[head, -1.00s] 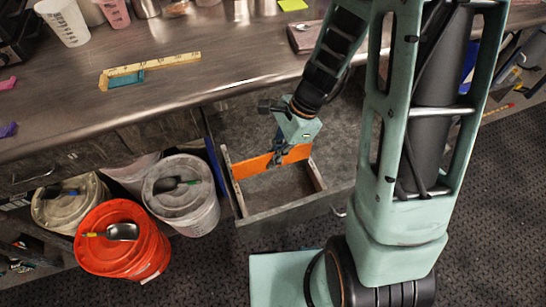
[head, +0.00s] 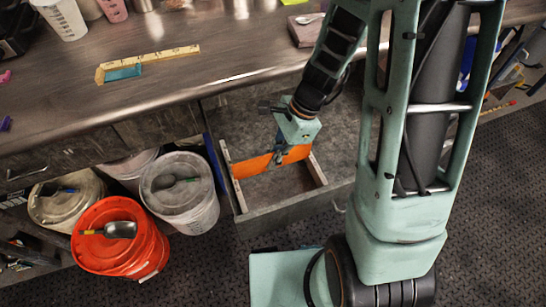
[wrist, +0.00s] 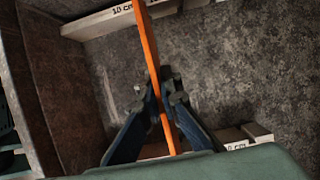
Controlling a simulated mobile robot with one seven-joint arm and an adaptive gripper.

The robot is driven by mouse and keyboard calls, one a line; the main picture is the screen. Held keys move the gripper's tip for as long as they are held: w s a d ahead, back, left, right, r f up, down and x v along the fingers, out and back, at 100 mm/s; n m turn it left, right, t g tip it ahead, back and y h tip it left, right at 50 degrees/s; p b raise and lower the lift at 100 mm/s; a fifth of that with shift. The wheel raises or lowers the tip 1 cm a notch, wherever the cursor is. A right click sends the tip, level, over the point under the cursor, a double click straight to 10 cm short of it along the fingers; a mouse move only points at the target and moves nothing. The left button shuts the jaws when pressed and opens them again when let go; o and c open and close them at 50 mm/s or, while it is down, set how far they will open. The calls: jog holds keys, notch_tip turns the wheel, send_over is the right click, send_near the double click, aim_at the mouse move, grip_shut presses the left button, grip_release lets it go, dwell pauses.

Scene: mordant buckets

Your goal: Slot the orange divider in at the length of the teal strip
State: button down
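The orange divider (head: 252,167) stands on edge inside the open drawer (head: 285,212), spanning nearly from one slotted side rail to the other. My gripper (head: 280,158) is shut on it near its middle; the wrist view shows both fingers (wrist: 165,98) against its faces. In that view the divider (wrist: 147,45) crosses a rail marked 10 cm (wrist: 112,18). The opposite rail (wrist: 235,142) has a partly hidden cm label. Whether the divider's ends sit in slots cannot be told. The teal strip (head: 123,73) lies on the bench along the yellow ruler (head: 155,60), at its left end.
The metal bench top (head: 200,85) overhangs behind the drawer. An orange-red bucket (head: 95,253) and pale buckets (head: 195,205) stand left of the drawer. The drawer floor in front of the divider is bare.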

jog(key=shift+f+b, duration=1.4)
jog(key=shift+f, duration=0.45)
jog(key=c, duration=2.1)
grip_release()
jog(key=shift+r, duration=0.1)
jog(key=v, duration=1.2)
